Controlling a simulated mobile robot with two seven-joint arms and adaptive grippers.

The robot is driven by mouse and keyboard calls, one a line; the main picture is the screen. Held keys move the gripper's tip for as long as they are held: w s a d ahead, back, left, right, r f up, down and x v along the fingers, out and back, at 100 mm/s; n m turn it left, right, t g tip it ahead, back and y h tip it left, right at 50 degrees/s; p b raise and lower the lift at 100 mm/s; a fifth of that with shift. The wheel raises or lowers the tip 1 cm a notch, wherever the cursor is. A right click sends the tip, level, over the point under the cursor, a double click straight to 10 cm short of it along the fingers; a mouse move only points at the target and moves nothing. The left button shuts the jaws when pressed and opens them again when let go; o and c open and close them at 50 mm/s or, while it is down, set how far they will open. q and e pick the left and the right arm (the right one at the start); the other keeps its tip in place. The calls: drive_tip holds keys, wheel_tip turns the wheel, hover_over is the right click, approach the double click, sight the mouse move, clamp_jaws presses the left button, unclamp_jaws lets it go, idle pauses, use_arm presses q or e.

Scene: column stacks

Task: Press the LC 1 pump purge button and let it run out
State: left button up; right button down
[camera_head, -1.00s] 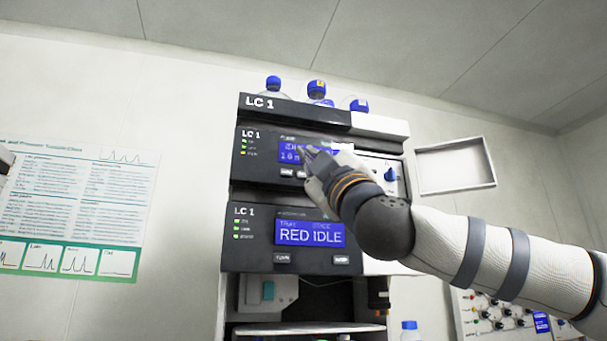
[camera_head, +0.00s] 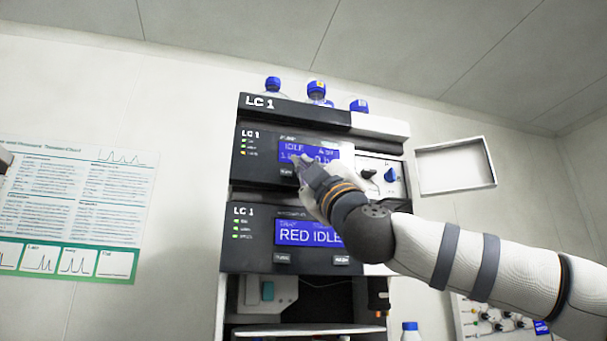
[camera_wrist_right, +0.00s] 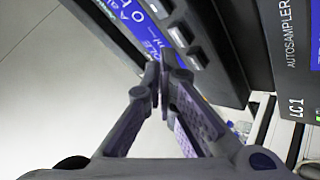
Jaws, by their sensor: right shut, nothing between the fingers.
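The LC 1 pump module (camera_head: 247,170) is the upper dark unit of the stack. Its blue display (camera_head: 292,147) reads IDLE at the top and is partly covered by my gripper. One pump button (camera_head: 287,171) shows below the display; the others are hidden there. In the right wrist view a row of dark pump buttons (camera_wrist_right: 181,35) lies beyond the fingertips. My right gripper (camera_head: 298,160) is shut and empty, its tips in front of the lower part of the display; it also shows in the wrist view (camera_wrist_right: 160,75). I cannot tell whether it touches the panel.
The autosampler (camera_head: 250,255) below reads RED IDLE. Blue-capped bottles (camera_head: 316,92) stand on top of the stack. A blue knob (camera_head: 390,174) is on the pump's right side. A chart (camera_head: 75,200) hangs on the left wall, and a pale frame (camera_head: 456,167) on the right.

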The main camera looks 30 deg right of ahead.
drive_tip(key=shift+w, duration=0.1)
idle(0.7)
drive_tip(key=shift+w+d, duration=0.1)
drive_tip(key=shift+w, duration=0.2)
drive_tip(key=shift+w+d, duration=0.1)
drive_tip(key=shift+w, duration=0.35)
idle(0.5)
idle(0.4)
drive_tip(key=shift+s, duration=0.8)
drive_tip(key=s, duration=0.1)
drive_tip(key=s+a, duration=0.1)
drive_tip(key=s, duration=0.3)
drive_tip(key=shift+a, duration=0.25)
